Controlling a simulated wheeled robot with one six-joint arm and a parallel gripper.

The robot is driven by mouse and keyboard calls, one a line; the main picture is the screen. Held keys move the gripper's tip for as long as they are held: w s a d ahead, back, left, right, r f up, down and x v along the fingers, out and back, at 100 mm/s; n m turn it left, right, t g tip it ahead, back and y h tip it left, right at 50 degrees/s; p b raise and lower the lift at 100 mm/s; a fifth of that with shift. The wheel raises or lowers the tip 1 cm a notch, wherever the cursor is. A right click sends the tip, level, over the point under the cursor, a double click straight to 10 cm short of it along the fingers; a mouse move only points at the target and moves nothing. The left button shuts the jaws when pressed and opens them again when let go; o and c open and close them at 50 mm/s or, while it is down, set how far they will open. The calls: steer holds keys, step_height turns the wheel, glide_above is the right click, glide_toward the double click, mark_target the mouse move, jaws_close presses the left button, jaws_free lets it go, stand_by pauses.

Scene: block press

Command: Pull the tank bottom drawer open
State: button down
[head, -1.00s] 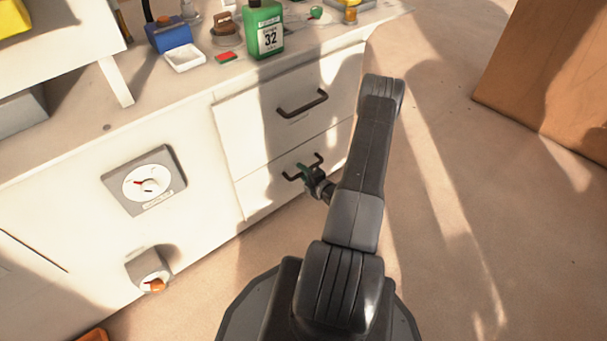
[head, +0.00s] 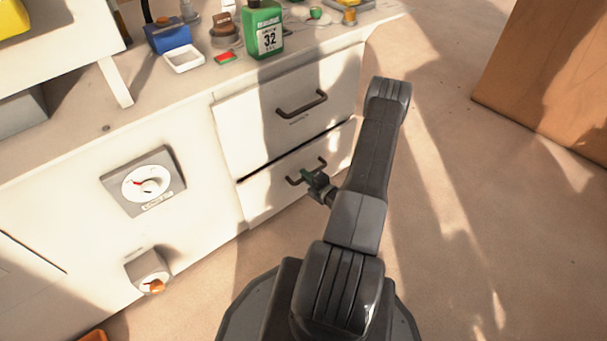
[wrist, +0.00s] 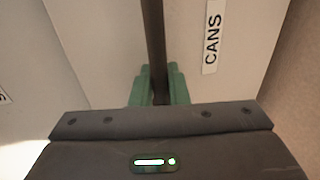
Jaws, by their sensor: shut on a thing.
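The bottom drawer (head: 262,199) is the lower white front in the cabinet, and it stands slightly out, with a dark gap along its top edge. Its dark bar handle (head: 322,163) is in my gripper (head: 308,177). In the wrist view, the green fingers of my gripper (wrist: 158,88) are shut on the dark handle bar (wrist: 153,40), one on each side. A label reading "CANS" (wrist: 212,42) is on the white front beside the bar. Part of the handle is hidden behind my gripper in the head view.
The upper drawer (head: 245,125) with its own dark handle (head: 302,104) is shut above. A dial (head: 147,183) and an orange-tipped knob box (head: 149,270) are on the cabinet to the left. A green bottle (head: 264,28) stands on top. The floor at right (head: 450,190) is clear.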

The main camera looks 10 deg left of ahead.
steer(key=f+v, duration=0.2)
steer(key=v, duration=0.8)
steer(key=d+f+b+v, duration=0.1)
steer(key=f+v, duration=0.1)
steer(key=v, duration=0.9)
steer(key=shift+s+d+f, duration=0.2)
steer(key=shift+s+f, duration=0.05)
steer(key=shift+s, duration=0.15)
steer(key=c, duration=1.5)
jaws_free()
steer(key=shift+s+d, duration=0.1)
steer(key=p+v, duration=0.3)
steer(key=v, duration=1)
steer(key=shift+s+d, duration=0.2)
steer(key=shift+d, duration=0.05)
steer(key=shift+a, duration=0.1)
steer(key=shift+b+x, duration=1.65)
steer(key=shift+x, duration=5.25)
steer(key=shift+r, duration=0.15)
